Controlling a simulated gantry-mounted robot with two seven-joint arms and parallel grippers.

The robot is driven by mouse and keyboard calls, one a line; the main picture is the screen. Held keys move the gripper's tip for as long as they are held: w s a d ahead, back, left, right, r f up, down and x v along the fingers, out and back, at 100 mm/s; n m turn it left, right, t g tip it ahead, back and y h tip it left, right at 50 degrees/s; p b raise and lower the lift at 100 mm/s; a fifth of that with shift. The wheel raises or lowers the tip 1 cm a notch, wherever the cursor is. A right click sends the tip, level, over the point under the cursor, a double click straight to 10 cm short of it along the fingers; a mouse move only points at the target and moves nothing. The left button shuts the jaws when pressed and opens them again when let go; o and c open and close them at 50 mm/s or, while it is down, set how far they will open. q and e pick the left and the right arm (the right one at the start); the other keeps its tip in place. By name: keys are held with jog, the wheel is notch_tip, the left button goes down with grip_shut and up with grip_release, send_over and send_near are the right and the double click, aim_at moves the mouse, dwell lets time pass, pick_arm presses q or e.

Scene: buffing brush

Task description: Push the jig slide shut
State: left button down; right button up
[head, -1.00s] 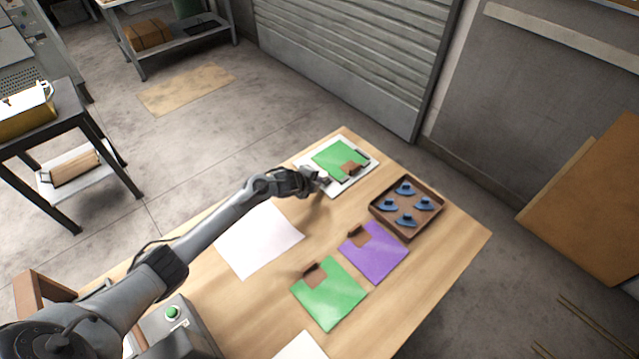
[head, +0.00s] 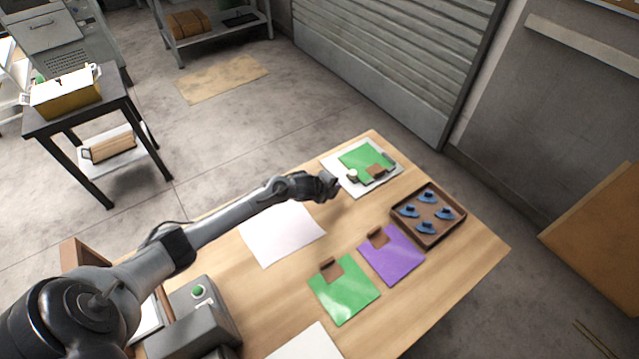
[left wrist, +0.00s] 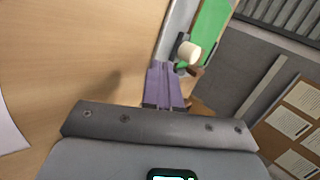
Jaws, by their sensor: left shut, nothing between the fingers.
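The jig (head: 336,165) is a pale plate at the far end of the table, with a green panel (head: 362,158) and a brown piece (head: 376,170) on it. A cream knob (head: 353,175) stands near its front left side; it also shows in the left wrist view (left wrist: 188,51). I cannot make out clearly how far the slide is in. My left gripper (head: 333,190) is shut and empty, just left of the jig's near corner. Its purple fingers (left wrist: 165,85) point toward the knob, with a visible gap before it. My right gripper is not in view.
A brown tray (head: 462,213) with several blue knobbed parts stands right of the jig. A purple panel (head: 395,262) and a green panel (head: 345,296) lie nearer. A white sheet (head: 280,235) lies under my left arm. A grey box with a green button (head: 197,291) stands front left.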

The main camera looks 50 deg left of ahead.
pick_arm(q)
jog(key=p+v, duration=0.1)
jog(key=v, duration=0.7)
jog(key=shift+w+r, duration=0.15)
jog(key=shift+r, duration=0.15)
